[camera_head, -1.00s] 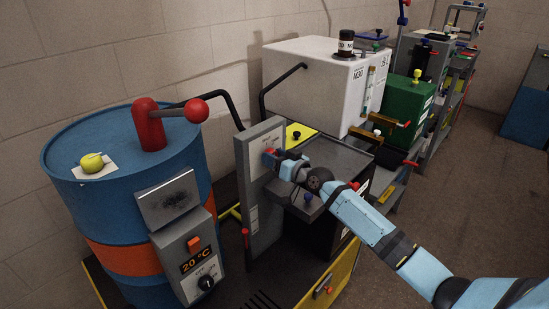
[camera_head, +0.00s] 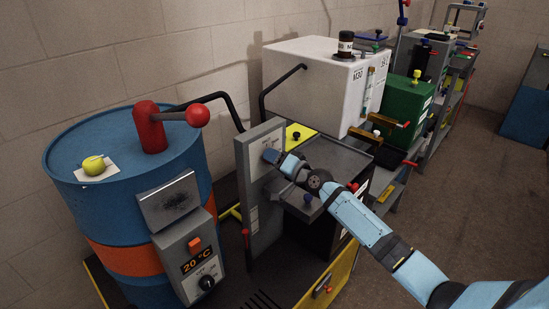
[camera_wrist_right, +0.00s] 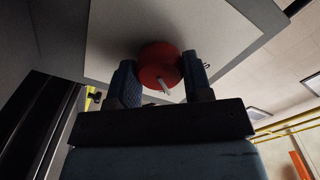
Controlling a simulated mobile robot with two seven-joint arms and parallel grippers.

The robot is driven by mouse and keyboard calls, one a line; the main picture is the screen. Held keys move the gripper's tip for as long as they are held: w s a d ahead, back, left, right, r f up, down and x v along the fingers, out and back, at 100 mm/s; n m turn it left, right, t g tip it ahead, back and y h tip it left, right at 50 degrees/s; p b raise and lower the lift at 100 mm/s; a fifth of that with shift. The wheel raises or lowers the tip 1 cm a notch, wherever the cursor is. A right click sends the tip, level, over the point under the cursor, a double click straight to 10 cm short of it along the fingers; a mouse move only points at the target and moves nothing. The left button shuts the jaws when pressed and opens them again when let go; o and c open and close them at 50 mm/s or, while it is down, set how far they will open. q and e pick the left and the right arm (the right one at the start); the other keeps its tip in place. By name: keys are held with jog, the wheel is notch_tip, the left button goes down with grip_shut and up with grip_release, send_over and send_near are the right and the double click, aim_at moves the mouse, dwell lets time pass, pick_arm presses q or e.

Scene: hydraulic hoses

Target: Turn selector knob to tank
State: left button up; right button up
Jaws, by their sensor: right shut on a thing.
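The selector knob is a round red knob with a white pointer line, and in the right wrist view the knob (camera_wrist_right: 160,68) sits on a pale panel face. My right gripper (camera_wrist_right: 163,80) has one dark finger on each side of it and is shut on it. In the head view the right gripper (camera_head: 272,157) is at the upper part of the grey upright panel (camera_head: 263,200), and it hides the knob there. The panel's small lettering is mostly hidden or too small to read. My left gripper is not in view.
A blue drum (camera_head: 105,215) with a red-handled pump (camera_head: 150,130) and a 20 °C control box (camera_head: 190,260) stands left of the panel. A dark box (camera_head: 325,165) is close at its right. A white tank (camera_head: 315,85) stands behind.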

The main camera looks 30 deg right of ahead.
jog(key=shift+m, duration=1.1)
jog(key=o, duration=0.9)
jog(key=v, duration=1.4)
jog(key=shift+w, duration=0.1)
